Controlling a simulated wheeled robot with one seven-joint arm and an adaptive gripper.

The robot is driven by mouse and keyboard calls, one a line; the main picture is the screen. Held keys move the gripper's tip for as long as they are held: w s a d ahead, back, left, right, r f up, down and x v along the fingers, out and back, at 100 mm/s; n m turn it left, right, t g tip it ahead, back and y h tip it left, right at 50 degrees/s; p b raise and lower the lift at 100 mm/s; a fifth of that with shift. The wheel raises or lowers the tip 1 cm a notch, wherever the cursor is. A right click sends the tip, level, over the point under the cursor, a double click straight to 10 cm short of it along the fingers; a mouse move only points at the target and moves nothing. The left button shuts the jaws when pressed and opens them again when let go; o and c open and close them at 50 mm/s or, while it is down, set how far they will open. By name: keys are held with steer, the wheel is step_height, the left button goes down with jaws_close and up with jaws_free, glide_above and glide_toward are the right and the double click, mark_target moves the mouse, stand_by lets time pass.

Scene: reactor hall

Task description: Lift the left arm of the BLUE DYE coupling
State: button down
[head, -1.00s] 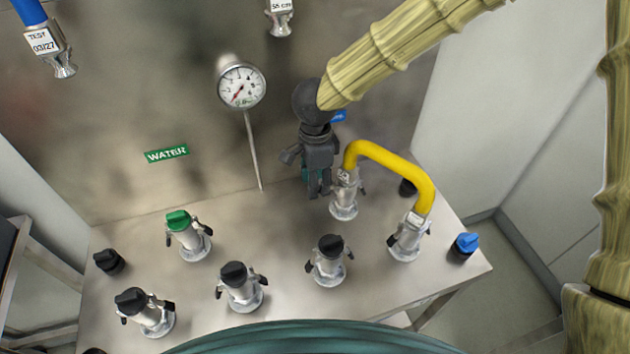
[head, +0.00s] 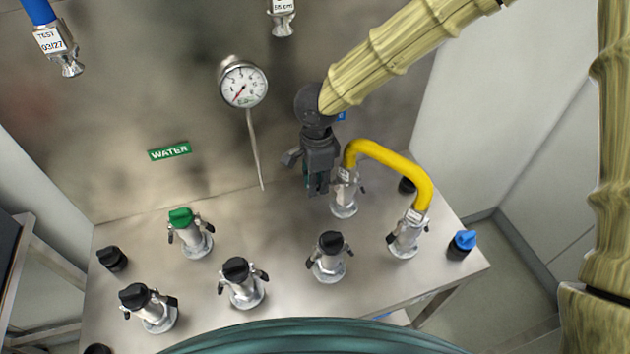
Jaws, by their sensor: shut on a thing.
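The coupling at the back right of the bench is a silver fitting (head: 344,201) with one end of a yellow hose (head: 390,159) on top. A blue label (head: 341,116) on the wall behind it is mostly hidden by my arm, so its words cannot be read. The coupling's right arm (head: 362,188) hangs by its side. Its left arm is hidden behind my gripper. My dark gripper (head: 317,189) points down at the coupling's left side, its fingers close against it. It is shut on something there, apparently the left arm.
The yellow hose ends at a second silver coupling (head: 406,238) at the right. A green-capped coupling (head: 188,238) and several black-capped ones stand left and in front. A dial gauge (head: 243,84) with a thin stem stands left of my gripper. A blue knob (head: 462,244) sits near the right edge.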

steer(key=shift+w+d+r+y+p, duration=0.15)
steer(key=shift+y+p, duration=0.35)
steer(key=shift+p, duration=0.9)
steer(key=c, duration=1.4)
jaws_free()
steer(key=shift+r, duration=0.1)
steer(key=shift+o, duration=0.2)
step_height(320, 180, up, 12)
steer(key=d, duration=0.1)
steer(key=shift+d, duration=0.2)
steer(key=shift+w, duration=0.1)
